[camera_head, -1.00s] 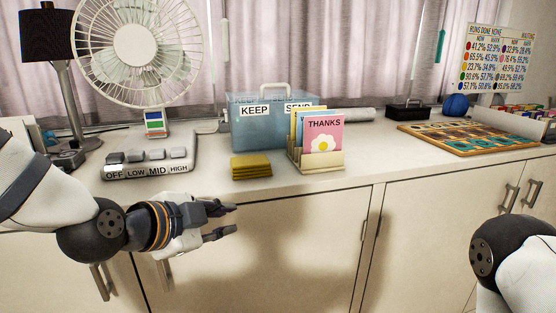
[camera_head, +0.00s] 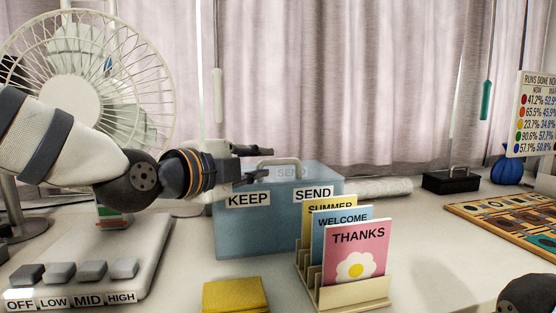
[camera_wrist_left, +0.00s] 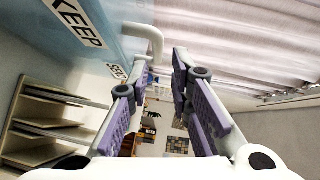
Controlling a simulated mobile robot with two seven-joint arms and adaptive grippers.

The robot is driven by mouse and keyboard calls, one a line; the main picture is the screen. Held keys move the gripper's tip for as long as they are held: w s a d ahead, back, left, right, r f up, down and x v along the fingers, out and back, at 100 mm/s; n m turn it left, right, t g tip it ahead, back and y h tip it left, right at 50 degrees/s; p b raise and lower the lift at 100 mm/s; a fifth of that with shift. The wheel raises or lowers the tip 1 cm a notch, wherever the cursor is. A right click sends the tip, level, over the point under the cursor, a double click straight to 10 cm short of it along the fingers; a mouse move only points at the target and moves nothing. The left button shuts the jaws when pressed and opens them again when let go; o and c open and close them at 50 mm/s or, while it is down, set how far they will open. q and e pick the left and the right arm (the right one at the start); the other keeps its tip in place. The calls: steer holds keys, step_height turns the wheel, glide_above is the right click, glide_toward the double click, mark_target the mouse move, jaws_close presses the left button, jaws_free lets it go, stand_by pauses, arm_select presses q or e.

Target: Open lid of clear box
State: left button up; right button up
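The clear blue box (camera_head: 262,236) stands on the counter with KEEP and SEND labels on its front. Its pale handle (camera_head: 290,161) rises from the top, and the lid looks closed. My left gripper (camera_head: 262,164) is open at the handle's left end, its fingers pointing right, one higher and one lower. In the left wrist view, the box (camera_wrist_left: 112,22) fills the upper left and the handle (camera_wrist_left: 155,40) bends down near the open fingertips (camera_wrist_left: 155,75). I cannot tell whether they touch.
A card rack (camera_head: 350,292) stands before the box's right side, with a yellow stack (camera_head: 235,295) left of it. A fan (camera_head: 85,90) and a switch panel (camera_head: 85,270) are at left. A black box (camera_head: 450,181) and a board (camera_head: 515,225) are at right.

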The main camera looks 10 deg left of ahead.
mark_target(275, 162)
arm_select(q)
steer(key=x, duration=0.4)
steer(key=f+x, duration=0.1)
steer(key=x, duration=0.1)
steer(key=shift+w+a+b, duration=0.1)
steer(key=shift+w+b, duration=0.2)
steer(key=shift+w+d+r, duration=0.15)
steer(key=shift+w+d, duration=0.15)
steer(key=shift+w, duration=0.2)
steer(key=shift+c, duration=0.6)
jaws_close()
steer(key=shift+r, duration=0.1)
